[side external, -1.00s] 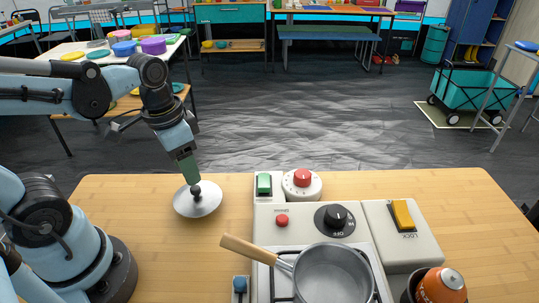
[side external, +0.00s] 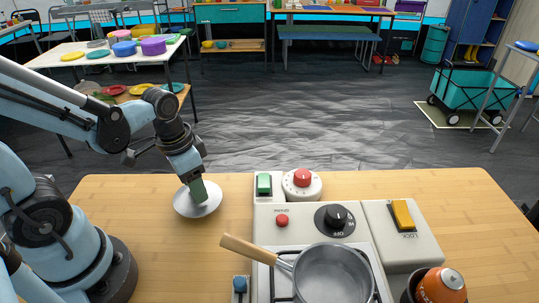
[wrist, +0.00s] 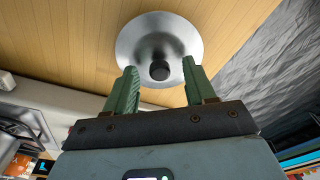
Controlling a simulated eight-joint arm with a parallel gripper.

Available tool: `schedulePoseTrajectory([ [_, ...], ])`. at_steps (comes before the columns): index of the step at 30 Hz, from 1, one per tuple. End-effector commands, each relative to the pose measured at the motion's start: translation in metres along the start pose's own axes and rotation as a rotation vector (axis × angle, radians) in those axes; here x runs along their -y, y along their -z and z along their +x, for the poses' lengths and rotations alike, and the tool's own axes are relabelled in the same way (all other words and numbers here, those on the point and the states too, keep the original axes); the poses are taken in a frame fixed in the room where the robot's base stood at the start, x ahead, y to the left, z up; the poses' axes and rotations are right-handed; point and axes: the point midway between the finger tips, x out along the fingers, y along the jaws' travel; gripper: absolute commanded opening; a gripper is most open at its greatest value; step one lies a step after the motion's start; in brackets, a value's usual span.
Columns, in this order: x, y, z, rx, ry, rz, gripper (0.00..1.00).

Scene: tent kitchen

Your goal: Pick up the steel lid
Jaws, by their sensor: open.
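The steel lid (side external: 183,207) is a round, shiny disc lying on the wooden table, left of the stove. In the wrist view the lid (wrist: 150,30) shows its dark round knob (wrist: 159,71) near the middle. My gripper (side external: 198,190) is over the lid, with its green fingers low at the knob. In the wrist view my gripper (wrist: 161,72) is open, one finger on each side of the knob. I see a gap between the knob and each finger. In the side view the fingers hide the knob.
A stove unit (side external: 265,230) with knobs and buttons stands right of the lid. A steel pot (side external: 333,275) with a wooden handle (side external: 250,250) sits on it, the handle pointing toward the lid. An orange canister (side external: 442,286) is at the front right. Bare table (side external: 130,190) lies left of the lid.

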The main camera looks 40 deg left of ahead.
Motion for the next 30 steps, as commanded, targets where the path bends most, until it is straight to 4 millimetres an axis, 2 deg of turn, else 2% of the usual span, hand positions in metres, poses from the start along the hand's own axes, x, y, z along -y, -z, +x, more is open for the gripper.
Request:
schedulePoseTrajectory([
  [8, -0.0002, -0.0002, 0.0013, 0.000, 0.000, 0.000, 0.55],
  [19, -0.0001, -0.0002, 0.0012, 0.000, 0.000, 0.000, 0.00],
  [30, -0.0001, 0.0000, 0.0003, 0.000, 0.000, 0.000, 0.00],
])
